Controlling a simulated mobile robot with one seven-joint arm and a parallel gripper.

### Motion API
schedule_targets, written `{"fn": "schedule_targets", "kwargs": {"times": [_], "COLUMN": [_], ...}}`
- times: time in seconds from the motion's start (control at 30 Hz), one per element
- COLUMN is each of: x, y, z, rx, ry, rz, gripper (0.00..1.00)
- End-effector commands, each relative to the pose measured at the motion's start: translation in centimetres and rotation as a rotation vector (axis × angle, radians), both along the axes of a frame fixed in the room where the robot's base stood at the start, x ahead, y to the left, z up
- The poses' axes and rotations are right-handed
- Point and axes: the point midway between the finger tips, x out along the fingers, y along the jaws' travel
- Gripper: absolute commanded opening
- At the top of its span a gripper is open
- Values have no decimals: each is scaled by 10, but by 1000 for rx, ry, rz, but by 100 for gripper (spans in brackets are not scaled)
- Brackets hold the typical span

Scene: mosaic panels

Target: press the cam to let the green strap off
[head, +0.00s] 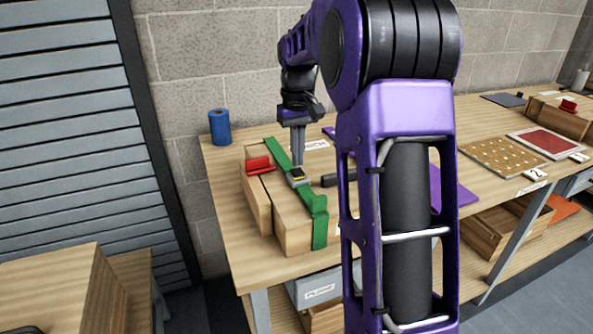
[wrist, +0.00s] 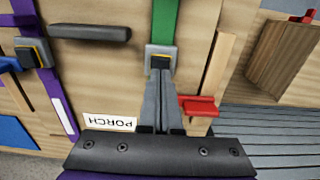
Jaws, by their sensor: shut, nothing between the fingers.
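The green strap (head: 319,220) runs over a wooden box (head: 290,228) on the bench; it also shows in the wrist view (wrist: 164,20). Its grey buckle with a cam (head: 298,178) sits on top of the box; the buckle also shows in the wrist view (wrist: 160,52). My gripper (head: 298,160) is shut and empty, pointing down at the buckle. In the wrist view its fingertips (wrist: 160,68) overlap the buckle's near edge, hiding part of it and the strap behind. I cannot tell whether they press on the cam.
A purple strap (wrist: 60,100) with its own buckle (wrist: 33,54) lies to the side. A dark bar (wrist: 90,32) is near the green strap. A red clamp (head: 259,165) and a blue roll (head: 220,127) are left. A PORCH label (wrist: 109,123) lies close by.

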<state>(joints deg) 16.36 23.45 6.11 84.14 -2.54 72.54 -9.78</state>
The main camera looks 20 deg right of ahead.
Motion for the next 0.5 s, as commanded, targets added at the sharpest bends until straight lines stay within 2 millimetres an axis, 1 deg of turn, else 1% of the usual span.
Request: {"fn": "schedule_targets", "kwargs": {"times": [0.5], "x": [0], "y": [0], "z": [-4], "rx": [0], "ry": [0], "rz": [0], "gripper": [0]}}
